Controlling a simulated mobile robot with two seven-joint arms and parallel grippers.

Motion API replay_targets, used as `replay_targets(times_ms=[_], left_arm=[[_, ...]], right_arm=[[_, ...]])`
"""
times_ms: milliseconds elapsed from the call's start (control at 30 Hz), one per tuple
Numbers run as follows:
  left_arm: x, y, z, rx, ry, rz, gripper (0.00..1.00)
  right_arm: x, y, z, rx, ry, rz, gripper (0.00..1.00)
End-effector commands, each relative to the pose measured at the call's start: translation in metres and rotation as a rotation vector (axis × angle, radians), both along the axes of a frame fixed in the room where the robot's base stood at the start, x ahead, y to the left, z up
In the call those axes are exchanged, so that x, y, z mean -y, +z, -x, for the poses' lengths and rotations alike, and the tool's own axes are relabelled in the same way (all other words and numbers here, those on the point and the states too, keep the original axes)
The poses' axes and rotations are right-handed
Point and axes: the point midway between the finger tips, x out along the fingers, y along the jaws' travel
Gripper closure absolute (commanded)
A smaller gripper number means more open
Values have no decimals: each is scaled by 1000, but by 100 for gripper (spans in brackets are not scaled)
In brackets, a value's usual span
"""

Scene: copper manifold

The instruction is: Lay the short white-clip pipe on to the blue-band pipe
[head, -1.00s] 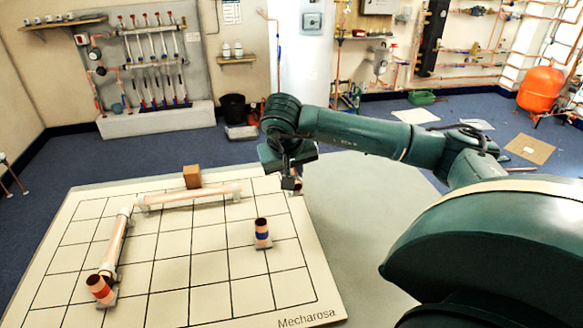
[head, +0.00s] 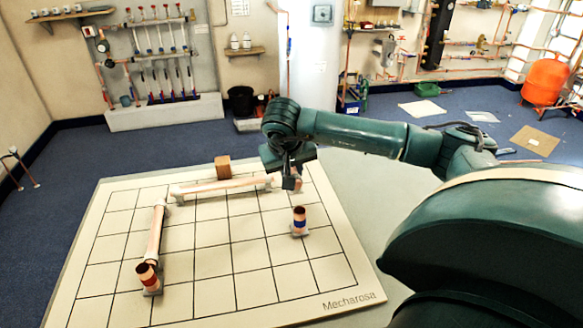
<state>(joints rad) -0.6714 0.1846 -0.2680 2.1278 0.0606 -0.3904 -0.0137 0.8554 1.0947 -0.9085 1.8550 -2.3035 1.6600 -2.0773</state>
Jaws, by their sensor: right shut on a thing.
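The blue-band pipe (head: 300,222) is a short copper stub standing upright on the right part of the gridded board. My right gripper (head: 293,180) is over the back right of the board, behind and slightly left of the blue-band pipe, apart from it in the picture. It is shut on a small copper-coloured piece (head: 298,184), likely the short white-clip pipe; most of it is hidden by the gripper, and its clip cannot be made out. My left gripper is not in view.
The white board (head: 250,290) carries a red-band upright pipe (head: 147,277), a long pipe (head: 156,235) along the left and another (head: 220,187) along the back. A wooden block (head: 223,167) stands at the back edge. The board's middle is clear.

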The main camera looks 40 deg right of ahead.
Motion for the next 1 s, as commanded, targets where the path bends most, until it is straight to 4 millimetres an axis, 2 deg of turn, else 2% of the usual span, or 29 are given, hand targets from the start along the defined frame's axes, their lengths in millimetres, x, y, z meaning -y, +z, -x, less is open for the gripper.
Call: replay_targets(times_ms=[33, 100, 600, 1000], left_arm=[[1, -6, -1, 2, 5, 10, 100], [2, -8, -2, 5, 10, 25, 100], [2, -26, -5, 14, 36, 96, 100], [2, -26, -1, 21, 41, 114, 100]], right_arm=[[0, -10, 0, -1, 0, 0, 100], [0, -17, 0, -1, 0, 0, 100], [0, -64, 0, 1, -1, 0, 100], [0, -75, 0, 1, -1, 0, 100]])
